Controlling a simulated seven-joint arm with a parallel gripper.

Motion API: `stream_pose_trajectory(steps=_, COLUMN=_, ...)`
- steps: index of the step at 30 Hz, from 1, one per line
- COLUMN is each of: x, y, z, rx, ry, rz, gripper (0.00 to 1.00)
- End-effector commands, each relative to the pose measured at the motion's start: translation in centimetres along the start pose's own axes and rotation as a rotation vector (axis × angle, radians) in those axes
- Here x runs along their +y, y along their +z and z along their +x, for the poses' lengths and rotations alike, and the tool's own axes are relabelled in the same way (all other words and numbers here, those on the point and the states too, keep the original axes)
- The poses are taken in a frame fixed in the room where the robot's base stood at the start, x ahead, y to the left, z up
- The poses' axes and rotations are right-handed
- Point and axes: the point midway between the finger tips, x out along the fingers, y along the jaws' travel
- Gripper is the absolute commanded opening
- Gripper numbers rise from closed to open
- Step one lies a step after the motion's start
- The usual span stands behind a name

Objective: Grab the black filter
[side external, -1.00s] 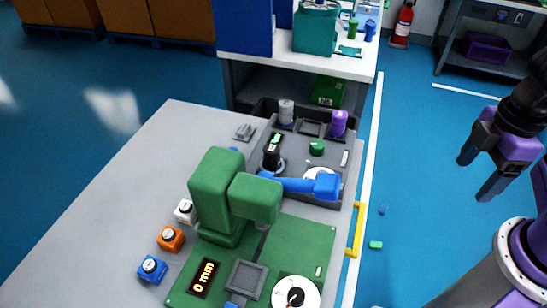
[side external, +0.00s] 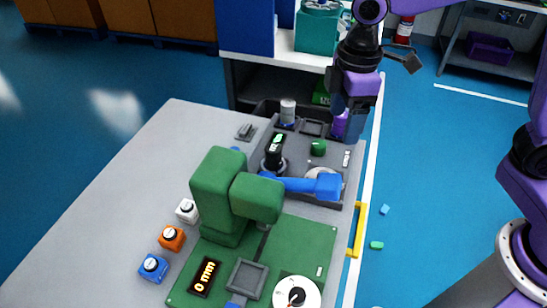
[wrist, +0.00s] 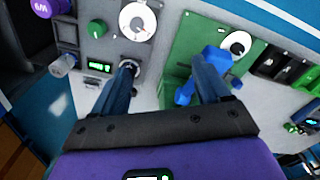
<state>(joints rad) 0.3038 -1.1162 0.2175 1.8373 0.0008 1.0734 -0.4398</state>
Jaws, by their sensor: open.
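The black filter appears to be the upright black cylinder (side external: 273,152) with a small green patch, standing in a round holder on the grey tray (side external: 336,190). In the wrist view a dark round part (wrist: 128,66), probably the same one, shows near the tip of the left finger, partly hidden by it. My gripper (side external: 350,108) hangs above the tray's far right side, right of the black cylinder and apart from it, in front of the purple cylinder (side external: 340,124). In the wrist view its fingers (wrist: 165,75) are spread, with nothing held between them.
A grey-white cylinder (side external: 287,112), a green knob (side external: 318,147) and a white disc (wrist: 137,20) are on the tray. The table's left side is largely clear.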

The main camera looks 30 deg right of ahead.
Motion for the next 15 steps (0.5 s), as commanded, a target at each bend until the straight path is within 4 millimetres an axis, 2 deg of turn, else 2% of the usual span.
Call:
stream_pose_trajectory(steps=1, x=1.3, y=-1.6, z=0.3, rx=-0.004, ry=-0.002, rz=-0.009, gripper=0.76)
stream_pose_trajectory(steps=6, x=5.3, y=-5.6, z=1.0, rx=-0.007, ry=-0.003, rz=-0.049, gripper=0.76)
stream_pose_trajectory(steps=10, x=8.2, y=-8.1, z=1.8, rx=-0.01, ry=-0.004, rz=-0.078, gripper=0.76)
stream_pose_trajectory(steps=15, x=11.1, y=-10.1, z=2.9, rx=-0.012, ry=-0.006, rz=-0.107, gripper=0.76)
